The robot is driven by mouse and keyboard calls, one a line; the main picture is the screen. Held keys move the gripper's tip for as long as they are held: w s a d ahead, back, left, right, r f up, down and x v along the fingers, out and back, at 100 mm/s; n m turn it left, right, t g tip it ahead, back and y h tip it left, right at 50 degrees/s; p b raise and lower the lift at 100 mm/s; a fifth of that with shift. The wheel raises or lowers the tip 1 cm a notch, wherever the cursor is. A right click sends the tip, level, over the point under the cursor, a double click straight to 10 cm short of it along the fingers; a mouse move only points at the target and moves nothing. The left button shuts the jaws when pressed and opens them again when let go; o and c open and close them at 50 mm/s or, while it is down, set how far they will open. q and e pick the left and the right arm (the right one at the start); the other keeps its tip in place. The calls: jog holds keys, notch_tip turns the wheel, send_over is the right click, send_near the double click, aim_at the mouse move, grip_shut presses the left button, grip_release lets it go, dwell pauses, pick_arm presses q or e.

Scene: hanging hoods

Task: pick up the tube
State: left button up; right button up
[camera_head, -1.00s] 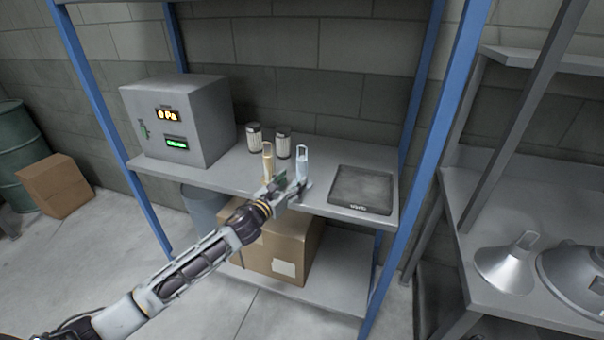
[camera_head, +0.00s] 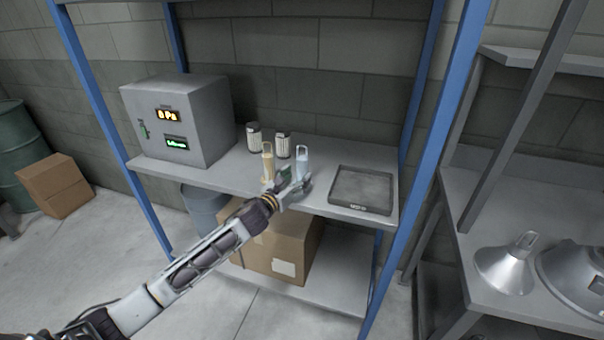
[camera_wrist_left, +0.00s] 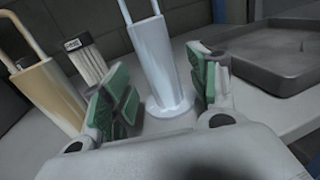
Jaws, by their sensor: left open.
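A pale blue-white tube (camera_head: 302,162) with a loop handle and a round foot stands upright on the shelf. It also shows in the left wrist view (camera_wrist_left: 155,60), between the two green-padded fingers. A tan tube (camera_head: 267,162) of like shape stands just left of it, and shows at the left in the wrist view (camera_wrist_left: 45,95). My left gripper (camera_head: 292,186) is open and empty at the shelf's front edge, its fingers to either side of the pale tube's lower part. I cannot tell whether a finger touches it. My right gripper is not in view.
A dark tray (camera_head: 361,190) lies to the right. A grey box with lit displays (camera_head: 180,120) stands at the left of the shelf (camera_head: 222,176). Blue posts (camera_head: 425,150) flank it.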

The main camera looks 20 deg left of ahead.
aim_at(299, 174)
pick_arm(q)
jog(key=shift+x, duration=1.85)
jog(key=shift+r, duration=0.1)
jog(key=c, duration=1.3)
